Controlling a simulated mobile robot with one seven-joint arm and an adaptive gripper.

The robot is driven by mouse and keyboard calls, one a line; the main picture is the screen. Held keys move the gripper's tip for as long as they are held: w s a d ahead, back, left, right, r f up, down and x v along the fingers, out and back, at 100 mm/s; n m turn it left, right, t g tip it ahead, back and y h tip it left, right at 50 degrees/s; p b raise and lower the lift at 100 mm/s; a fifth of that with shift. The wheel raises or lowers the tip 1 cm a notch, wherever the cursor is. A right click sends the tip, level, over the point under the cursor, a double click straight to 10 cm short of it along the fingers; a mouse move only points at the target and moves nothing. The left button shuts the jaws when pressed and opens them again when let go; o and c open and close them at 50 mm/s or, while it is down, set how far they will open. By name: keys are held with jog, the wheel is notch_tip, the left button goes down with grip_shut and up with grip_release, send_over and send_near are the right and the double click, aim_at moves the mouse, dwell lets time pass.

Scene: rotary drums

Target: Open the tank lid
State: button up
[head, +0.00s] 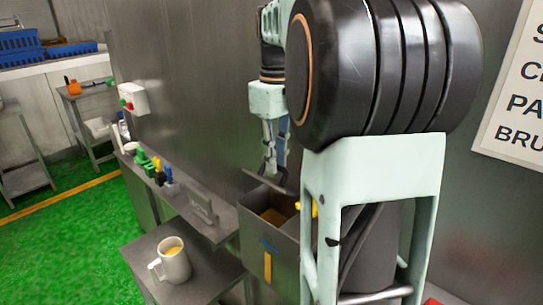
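The tank (253,250) is a grey metal box against the wall, right of the middle shelf. Its top is at least partly uncovered, and an orange-brown interior shows inside. A dark panel, which looks like the lid (257,181), stands tilted at the tank's back edge. My gripper (270,168) points down at this panel, with its fingertips at or very near it. I cannot tell whether they touch or grip it. A small yellow part (313,208) shows at the tank's right side. My arm hides the right part of the tank.
A white mug (174,262) stands on a low metal table (145,252) in front. A narrow shelf (222,226) holds small green, yellow and blue items. A control box (133,99) with red and green buttons is on the wall. Green floor (75,250) is open at left.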

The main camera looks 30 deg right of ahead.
jog(key=shift+o, duration=1.4)
jog(key=shift+w+d+f, duration=0.2)
jog(key=shift+w+d, duration=0.05)
jog(key=shift+d, duration=0.1)
jog(key=shift+s+a+r, duration=0.15)
jog(key=shift+a, duration=0.1)
jog(key=shift+r, duration=0.35)
notch_tip(320, 180, up, 11)
jog(key=shift+r, duration=0.15)
jog(key=shift+c, duration=0.4)
